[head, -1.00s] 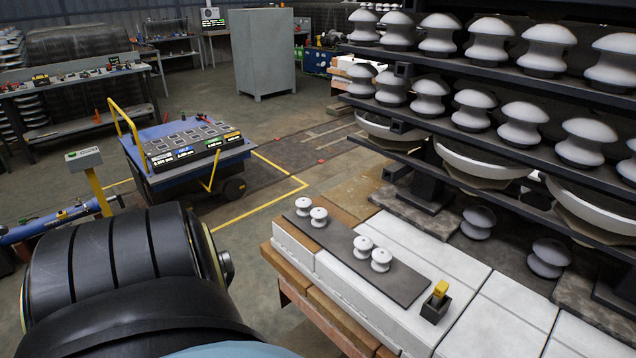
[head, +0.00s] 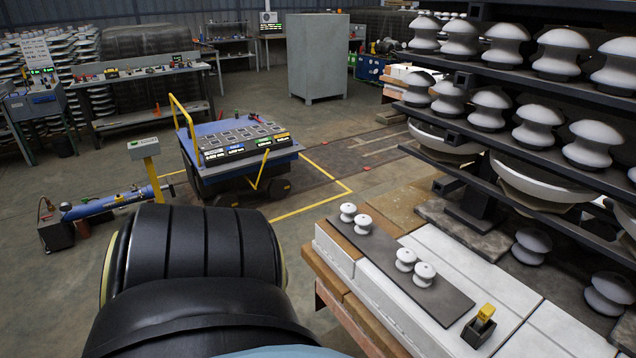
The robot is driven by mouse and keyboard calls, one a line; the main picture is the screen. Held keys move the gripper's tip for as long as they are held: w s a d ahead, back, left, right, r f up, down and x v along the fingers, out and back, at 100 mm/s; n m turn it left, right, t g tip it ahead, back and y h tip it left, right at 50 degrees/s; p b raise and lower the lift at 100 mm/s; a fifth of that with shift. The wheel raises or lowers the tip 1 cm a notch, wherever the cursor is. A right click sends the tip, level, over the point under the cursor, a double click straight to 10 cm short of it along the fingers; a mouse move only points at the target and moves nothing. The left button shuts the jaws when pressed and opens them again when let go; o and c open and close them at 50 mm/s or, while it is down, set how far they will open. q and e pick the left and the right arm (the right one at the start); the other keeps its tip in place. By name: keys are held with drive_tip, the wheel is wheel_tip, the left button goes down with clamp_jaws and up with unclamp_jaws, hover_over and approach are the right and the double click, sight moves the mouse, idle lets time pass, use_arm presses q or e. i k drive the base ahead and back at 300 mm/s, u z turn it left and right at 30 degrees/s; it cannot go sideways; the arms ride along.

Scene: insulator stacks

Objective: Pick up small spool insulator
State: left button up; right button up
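Several small white spool insulators stand upright in two pairs on a dark flat strip (head: 447,299) on the white-topped bench at the right. The far pair is a left spool (head: 348,212) and a right spool (head: 363,224). The near pair is a left spool (head: 405,259) and a right spool (head: 424,274). A thick black arm part of mine fills the lower left of the head view. Neither gripper is in view, and no spool is seen held.
A dark box with a yellow piece (head: 481,325) sits beside the strip. A rack (head: 560,90) of large grey insulators stands over the bench's far side. A blue cart (head: 240,160) with a slotted top stands in a yellow floor outline. Open floor lies between cart and bench.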

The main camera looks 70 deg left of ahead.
sight(424, 272)
drive_tip(key=u, duration=1)
drive_tip(key=k, duration=0.5)
drive_tip(key=u, duration=1)
drive_tip(key=i, duration=1.15)
drive_tip(key=z, duration=0.4)
